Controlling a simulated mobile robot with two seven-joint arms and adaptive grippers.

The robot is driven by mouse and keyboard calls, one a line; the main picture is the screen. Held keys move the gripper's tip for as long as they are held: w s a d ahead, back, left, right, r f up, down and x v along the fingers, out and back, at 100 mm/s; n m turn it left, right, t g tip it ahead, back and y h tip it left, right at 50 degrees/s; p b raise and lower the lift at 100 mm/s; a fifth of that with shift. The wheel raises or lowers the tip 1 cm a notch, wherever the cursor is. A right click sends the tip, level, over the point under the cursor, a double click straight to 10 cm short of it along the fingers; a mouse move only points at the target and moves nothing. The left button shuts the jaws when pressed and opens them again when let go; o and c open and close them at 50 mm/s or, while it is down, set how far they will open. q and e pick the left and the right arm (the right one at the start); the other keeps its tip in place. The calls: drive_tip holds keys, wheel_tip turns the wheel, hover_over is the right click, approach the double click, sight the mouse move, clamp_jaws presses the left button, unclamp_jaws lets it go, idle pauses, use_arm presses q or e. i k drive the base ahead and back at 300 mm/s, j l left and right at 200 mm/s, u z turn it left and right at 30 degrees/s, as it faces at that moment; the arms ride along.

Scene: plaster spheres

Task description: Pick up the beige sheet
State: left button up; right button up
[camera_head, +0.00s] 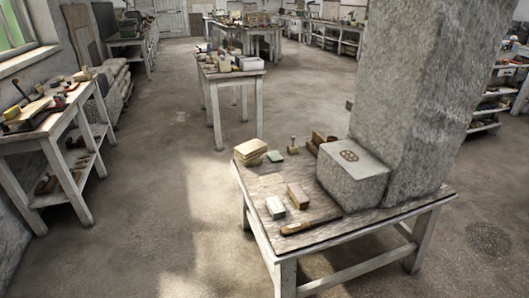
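A beige stack with a flat top (250,149) lies at the far left corner of the near table (262,183). It looks like several thin layers or a thick block; I cannot tell whether it is one sheet or more. No other thing in view stands out clearly as a beige sheet. Neither of my grippers shows in the head view.
Beside the stack lie a green piece (275,156), a small upright tool (293,145), a tan block (298,196), a pale green block (275,207) and a flat wooden tool (312,225). A grey stone block (350,185) and tall stone (430,90) fill the right. Floor left is clear.

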sight(248, 151)
drive_tip(key=z, duration=1.45)
drive_tip(key=j+z, duration=0.25)
drive_tip(key=z, duration=0.15)
drive_tip(key=j+z, duration=0.25)
drive_tip(key=z, duration=0.15)
drive_tip(key=k+j, duration=0.1)
drive_tip(key=j, duration=0.55)
drive_tip(key=k+j, duration=0.1)
drive_tip(key=j, duration=0.5)
drive_tip(key=k+j, duration=0.1)
drive_tip(key=j, duration=1.2)
drive_tip(key=k+j, duration=0.15)
drive_tip(key=j, duration=0.45)
drive_tip(key=k+j, duration=0.1)
drive_tip(key=j, duration=0.55)
